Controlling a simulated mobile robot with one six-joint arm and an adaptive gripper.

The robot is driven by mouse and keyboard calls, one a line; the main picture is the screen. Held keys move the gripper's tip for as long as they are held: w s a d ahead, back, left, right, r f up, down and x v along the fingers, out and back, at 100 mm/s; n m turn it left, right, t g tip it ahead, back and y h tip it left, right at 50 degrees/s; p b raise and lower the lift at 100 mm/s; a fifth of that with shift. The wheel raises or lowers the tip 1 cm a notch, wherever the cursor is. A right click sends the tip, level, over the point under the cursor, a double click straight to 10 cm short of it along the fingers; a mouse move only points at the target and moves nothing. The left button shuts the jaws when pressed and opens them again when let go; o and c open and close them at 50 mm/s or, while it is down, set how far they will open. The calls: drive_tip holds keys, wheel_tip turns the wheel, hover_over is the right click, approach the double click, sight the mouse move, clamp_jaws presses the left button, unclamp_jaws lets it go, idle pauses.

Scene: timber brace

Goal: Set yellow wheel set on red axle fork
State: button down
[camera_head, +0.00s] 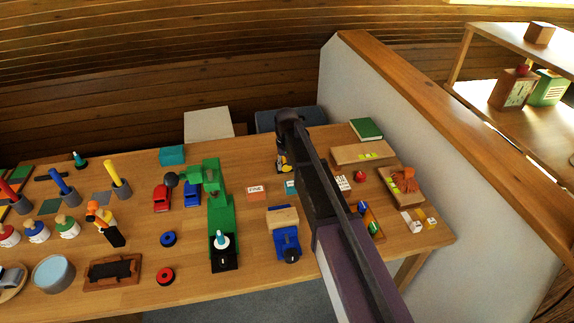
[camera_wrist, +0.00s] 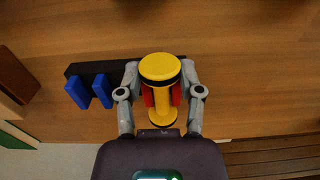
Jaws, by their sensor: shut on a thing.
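The yellow wheel set (camera_wrist: 160,68), two yellow discs joined by a narrower axle, is gripped between the fingers of my gripper (camera_wrist: 160,75) in the wrist view. A little yellow (camera_head: 284,160) shows under my gripper in the head view. The red axle fork (camera_wrist: 148,98) is mostly hidden; its red parts show on both sides of the yellow axle. Whether the wheel set rests in the fork or is just above it, I cannot tell. The black base (camera_wrist: 82,69) extends left, with blue prongs (camera_wrist: 102,90) beside the red fork.
My arm crosses the right part of the wooden table (camera_head: 140,225). A green toy crane (camera_head: 218,200) stands left of my gripper. Small labelled blocks (camera_head: 255,192) lie near it. A wooden board (camera_head: 362,152) and a green book (camera_head: 366,128) lie to the right.

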drive_tip(key=shift+f, duration=0.35)
drive_tip(key=shift+c, duration=0.8)
unclamp_jaws()
drive_tip(key=shift+r, duration=0.15)
drive_tip(key=shift+r+p, duration=3.85)
drive_tip(key=shift+s+d, duration=0.1)
drive_tip(key=shift+m, duration=0.7)
drive_tip(key=s+d, duration=0.3)
drive_tip(key=d, duration=0.1)
drive_tip(key=s+d+r+p, duration=0.1)
drive_tip(key=s+d, duration=0.2)
drive_tip(key=d, duration=0.1)
drive_tip(key=s+d, duration=0.4)
drive_tip(key=shift+s+r, duration=0.1)
drive_tip(key=shift+r, duration=0.15)
drive_tip(key=s+d+r+m+p, duration=0.1)
drive_tip(key=s+d, duration=0.9)
drive_tip(key=s, duration=0.2)
drive_tip(key=shift+s+r+m+p, duration=0.2)
drive_tip(key=shift+s+m+p, duration=0.05)
drive_tip(key=shift+m+p, duration=0.15)
